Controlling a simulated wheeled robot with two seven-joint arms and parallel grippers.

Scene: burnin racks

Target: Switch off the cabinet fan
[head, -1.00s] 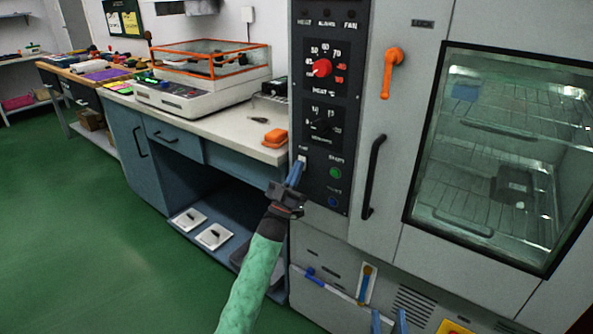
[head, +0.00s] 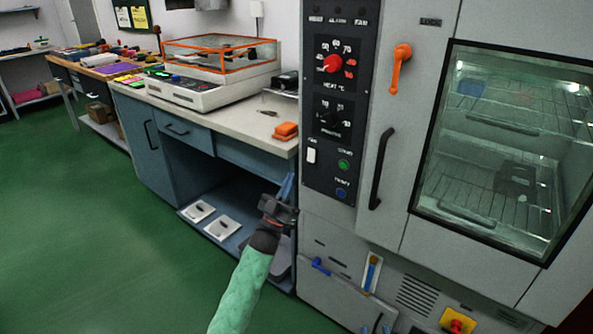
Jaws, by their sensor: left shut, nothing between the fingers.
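The cabinet (head: 424,120) is a grey oven-like unit with a dark control panel (head: 325,98) on its left side. The fan switch (head: 311,155) is a small white rocker low on the panel's left edge; which way it is tipped is too small to tell. My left gripper (head: 289,181) has blue fingers, shut and empty, just left of and below the switch, apart from it. The fan lamp (head: 361,10) at the panel's top looks dark. My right gripper (head: 377,328) shows only as two separated blue fingertips at the bottom edge.
A green button (head: 343,165) and a blue button (head: 341,193) sit right of the switch. A black door handle (head: 382,168) and an orange lever (head: 400,68) stick out. The workbench (head: 222,117) stands close on the left. Green floor is open at left.

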